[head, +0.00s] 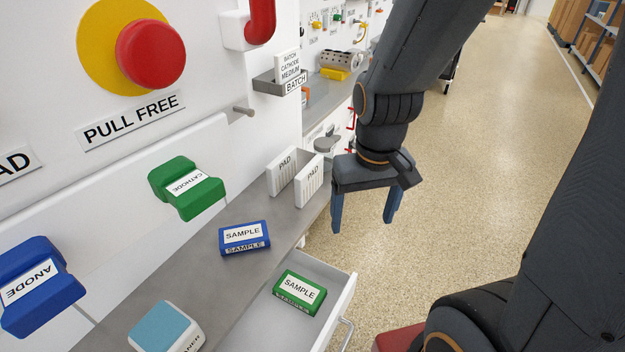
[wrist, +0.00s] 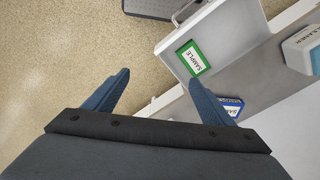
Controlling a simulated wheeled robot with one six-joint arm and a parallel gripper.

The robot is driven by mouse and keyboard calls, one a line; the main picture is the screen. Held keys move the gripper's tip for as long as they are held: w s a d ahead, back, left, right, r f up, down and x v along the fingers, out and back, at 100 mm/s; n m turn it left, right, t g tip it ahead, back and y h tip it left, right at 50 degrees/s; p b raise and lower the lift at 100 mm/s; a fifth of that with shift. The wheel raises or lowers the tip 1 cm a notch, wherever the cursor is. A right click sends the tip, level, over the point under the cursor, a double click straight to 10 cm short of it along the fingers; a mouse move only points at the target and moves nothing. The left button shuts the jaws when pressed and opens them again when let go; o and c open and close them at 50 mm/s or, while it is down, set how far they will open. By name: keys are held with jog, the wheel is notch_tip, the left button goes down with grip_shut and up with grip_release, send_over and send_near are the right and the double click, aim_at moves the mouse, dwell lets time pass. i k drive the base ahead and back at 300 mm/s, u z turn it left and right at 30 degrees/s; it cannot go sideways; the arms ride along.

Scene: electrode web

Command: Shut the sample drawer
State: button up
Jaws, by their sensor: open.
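The sample drawer (head: 338,306) is pulled out from under the grey counter, with its bar handle (head: 346,335) on the front. A green sample block (head: 299,292) lies inside it. The drawer also shows at the top of the wrist view (wrist: 222,24), with the green sample block (wrist: 193,58) in it and the handle (wrist: 184,12) at its outer edge. My gripper (head: 364,224) is open and empty, with its blue fingers pointing down. It hangs beyond the counter edge, apart from the drawer. It also shows in the wrist view (wrist: 160,97), with nothing between its fingers.
A blue sample block (head: 245,237) lies on the counter (head: 215,285), near two white pad cards (head: 308,181). A cleaner box (head: 165,328) stands at the front. Green cathode (head: 187,187) and blue anode (head: 39,287) blocks are at the wall. Open floor (head: 480,130) lies right.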

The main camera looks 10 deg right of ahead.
aim_at(270, 323)
jog(key=z, duration=0.95)
jog(key=k, duration=0.6)
jog(key=u, duration=1.65)
jog(key=k, duration=0.95)
jog(key=z, duration=0.3)
